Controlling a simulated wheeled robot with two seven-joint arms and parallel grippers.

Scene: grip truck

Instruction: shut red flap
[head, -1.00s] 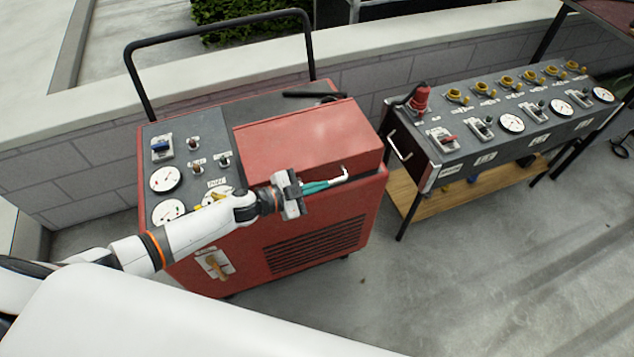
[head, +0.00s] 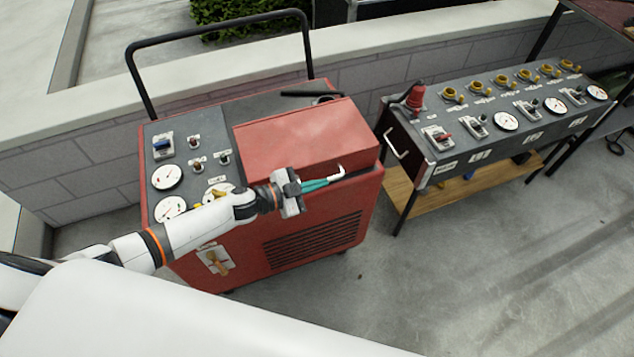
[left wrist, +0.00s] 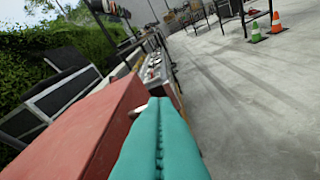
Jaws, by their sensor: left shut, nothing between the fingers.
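The red flap (head: 305,138) is a red, box-like cover on top of the red cart (head: 310,225), on the right part of its top. Its front edge stands slightly above the cart body, with a dark gap below. A small white handle (head: 341,171) sticks out near its front edge. My left gripper (head: 325,184), with teal fingers, is shut and empty at the front edge of the flap, its tips close to the handle; I cannot tell if they touch. In the left wrist view the shut fingers (left wrist: 160,140) lie just right of the flap (left wrist: 85,130). My right gripper is out of view.
A control panel (head: 190,165) with gauges and switches fills the cart's left top. A black push bar (head: 215,35) rises behind it. A grey table (head: 490,120) with dials stands to the right, with clear floor (head: 450,270) in front.

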